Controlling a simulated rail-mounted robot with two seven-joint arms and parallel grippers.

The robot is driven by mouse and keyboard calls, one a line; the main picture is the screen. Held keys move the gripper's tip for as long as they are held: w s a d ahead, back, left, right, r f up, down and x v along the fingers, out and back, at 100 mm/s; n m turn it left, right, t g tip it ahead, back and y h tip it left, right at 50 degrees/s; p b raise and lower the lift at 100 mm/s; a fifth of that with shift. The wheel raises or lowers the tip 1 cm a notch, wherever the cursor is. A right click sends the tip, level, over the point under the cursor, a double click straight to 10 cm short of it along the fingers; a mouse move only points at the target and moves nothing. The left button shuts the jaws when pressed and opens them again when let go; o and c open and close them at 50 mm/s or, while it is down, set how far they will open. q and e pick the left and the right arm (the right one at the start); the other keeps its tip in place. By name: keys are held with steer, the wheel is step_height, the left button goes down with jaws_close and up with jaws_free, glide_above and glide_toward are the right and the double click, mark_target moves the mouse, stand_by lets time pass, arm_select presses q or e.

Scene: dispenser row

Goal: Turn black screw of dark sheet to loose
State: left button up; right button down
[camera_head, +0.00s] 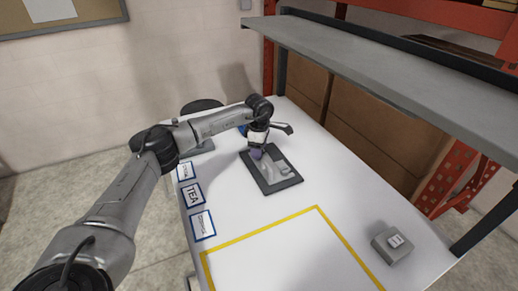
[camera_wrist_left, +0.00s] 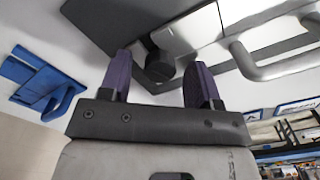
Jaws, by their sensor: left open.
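The dark sheet (camera_head: 288,184), with a lighter grey raised part on it, lies on the white table in the head view. Its dark surface also shows at the top of the left wrist view (camera_wrist_left: 125,22). The black screw (camera_wrist_left: 158,62) shows there as a dark round knob between the two purple fingertips. My left gripper (camera_head: 256,152) is over the far left part of the sheet. In the wrist view my left gripper (camera_wrist_left: 160,80) is open, its fingers either side of the screw; contact cannot be told. My right gripper is not in view.
A grey shelf (camera_head: 390,75) overhangs the table's right side. Labels including TEA (camera_head: 193,195) line the left edge. A yellow outlined area (camera_head: 262,232) is at the front, with a small grey box (camera_head: 391,246) right of it. A blue object (camera_wrist_left: 42,80) lies left in the wrist view.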

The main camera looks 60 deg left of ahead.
arm_select(q)
steer(key=c, duration=0.9)
steer(key=shift+r+n+p, duration=0.2)
steer(key=shift+n+p, duration=0.2)
steer(key=shift+p, duration=0.35)
steer(key=shift+c, duration=0.2)
steer(key=n+p, duration=0.2)
steer(key=p, duration=0.1)
steer(key=shift+n+p, duration=0.3)
steer(key=shift+f+n+p, duration=0.1)
steer(key=shift+n+p, duration=1.1)
steer(key=shift+f, duration=0.1)
steer(key=shift+n, duration=0.3)
steer(key=o, duration=0.9)
steer(key=shift+o, duration=0.2)
